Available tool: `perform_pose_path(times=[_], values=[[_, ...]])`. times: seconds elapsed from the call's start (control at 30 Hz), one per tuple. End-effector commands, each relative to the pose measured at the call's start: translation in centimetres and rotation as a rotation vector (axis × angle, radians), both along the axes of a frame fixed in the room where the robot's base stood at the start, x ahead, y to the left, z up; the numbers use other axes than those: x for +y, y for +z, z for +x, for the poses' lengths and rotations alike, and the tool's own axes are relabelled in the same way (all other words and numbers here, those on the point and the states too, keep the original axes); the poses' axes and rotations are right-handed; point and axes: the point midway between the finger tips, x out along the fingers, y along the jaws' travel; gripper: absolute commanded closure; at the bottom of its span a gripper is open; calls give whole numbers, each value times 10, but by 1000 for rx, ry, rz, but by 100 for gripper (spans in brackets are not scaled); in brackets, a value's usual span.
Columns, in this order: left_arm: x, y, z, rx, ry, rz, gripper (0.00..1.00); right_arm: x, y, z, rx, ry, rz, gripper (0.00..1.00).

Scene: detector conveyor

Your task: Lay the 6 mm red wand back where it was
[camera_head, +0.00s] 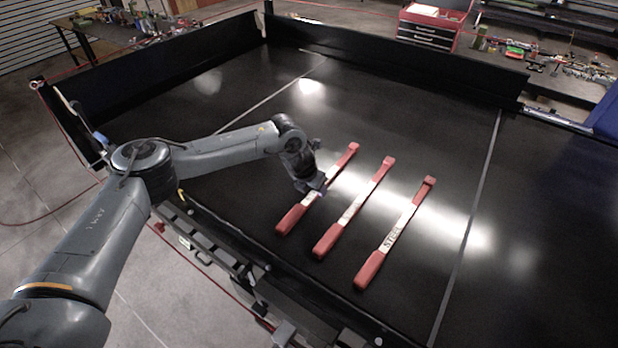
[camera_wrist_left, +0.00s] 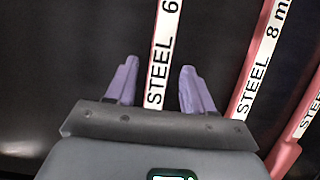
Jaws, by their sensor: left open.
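The 6 mm red wand (camera_head: 291,218) lies flat on the black conveyor belt, leftmost of three wands in a row. In the left wrist view its white label (camera_wrist_left: 165,55) reads "STEEL 6" and runs up between my fingers. My left gripper (camera_head: 319,189) is over the middle of this wand; its purple fingers (camera_wrist_left: 158,70) are open, one on each side, and do not appear to grip it. My gripper hides a small part of the wand in the head view. My right gripper is in neither view.
The 8 mm wand (camera_head: 326,243) lies just right of it, and a third wand (camera_head: 369,269) further right, label facing up. A dark wall (camera_head: 400,73) edges the belt at the back. The belt (camera_head: 240,115) is clear at the back left.

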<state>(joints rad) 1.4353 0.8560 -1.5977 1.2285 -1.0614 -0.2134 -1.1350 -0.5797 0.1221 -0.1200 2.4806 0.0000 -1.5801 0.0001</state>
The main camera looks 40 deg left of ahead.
Motion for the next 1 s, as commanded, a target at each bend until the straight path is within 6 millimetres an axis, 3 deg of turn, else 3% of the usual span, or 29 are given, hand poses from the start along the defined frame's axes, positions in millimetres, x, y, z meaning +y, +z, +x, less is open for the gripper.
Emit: perform_pose_path(times=[0.53, 0.73, 1.0], values=[[-4, 83, -34, -5, -1, 0, 47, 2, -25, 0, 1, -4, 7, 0], [-4, 97, -40, -2, -1, 1, 47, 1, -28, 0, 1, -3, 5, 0], [-4, 99, -41, -1, 0, 0, 47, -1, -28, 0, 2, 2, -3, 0]])
